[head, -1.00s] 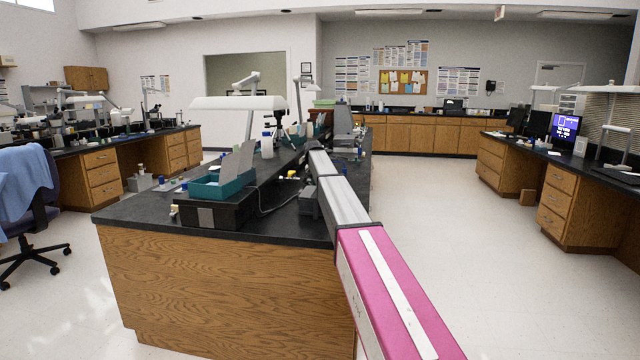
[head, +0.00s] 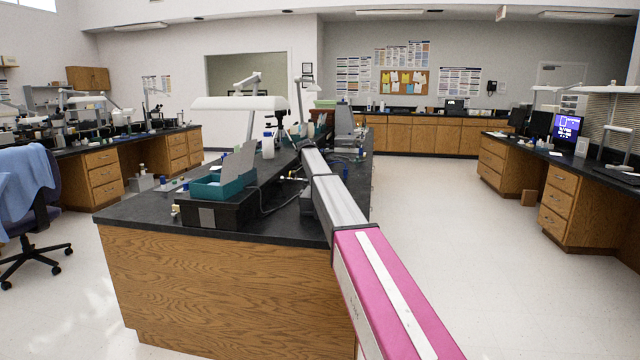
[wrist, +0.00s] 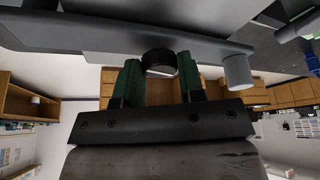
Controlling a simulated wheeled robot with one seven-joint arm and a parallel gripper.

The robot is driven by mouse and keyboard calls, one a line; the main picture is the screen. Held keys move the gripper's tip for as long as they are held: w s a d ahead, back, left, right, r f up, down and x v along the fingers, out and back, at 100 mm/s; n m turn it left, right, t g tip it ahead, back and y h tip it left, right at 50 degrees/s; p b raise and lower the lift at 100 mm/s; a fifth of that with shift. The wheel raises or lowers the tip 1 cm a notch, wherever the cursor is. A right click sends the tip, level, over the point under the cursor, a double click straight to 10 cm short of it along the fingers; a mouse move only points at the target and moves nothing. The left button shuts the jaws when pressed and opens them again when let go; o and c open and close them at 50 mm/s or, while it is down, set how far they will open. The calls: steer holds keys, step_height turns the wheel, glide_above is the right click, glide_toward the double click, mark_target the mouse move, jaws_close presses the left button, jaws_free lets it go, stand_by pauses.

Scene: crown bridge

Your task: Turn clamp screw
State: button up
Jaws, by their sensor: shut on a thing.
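In the wrist view, my gripper (wrist: 158,68) has its two green fingers on either side of a round black knob (wrist: 158,57), which looks like the clamp screw. The fingers are shut on it. The knob sits under a long grey metal body (wrist: 120,32) that spans the top of the picture. In the head view my own arm reaches over the bench and hides the gripper and the knob.
A grey cylinder (wrist: 237,72) hangs from the grey body right of my fingers. On the black-topped bench (head: 130,212) stand a teal tray (head: 222,187) on a black box (head: 215,212), a white bottle (head: 268,146) and a long white lamp (head: 238,103). The right aisle is clear.

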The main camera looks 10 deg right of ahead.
steer(key=shift+m, duration=0.5)
steer(key=o, duration=0.9)
steer(key=shift+o, duration=0.2)
steer(key=shift+r, duration=0.1)
steer(key=v, duration=1)
steer(key=shift+a+r, duration=0.25)
steer(key=shift+r, duration=0.05)
steer(key=shift+w, duration=0.1)
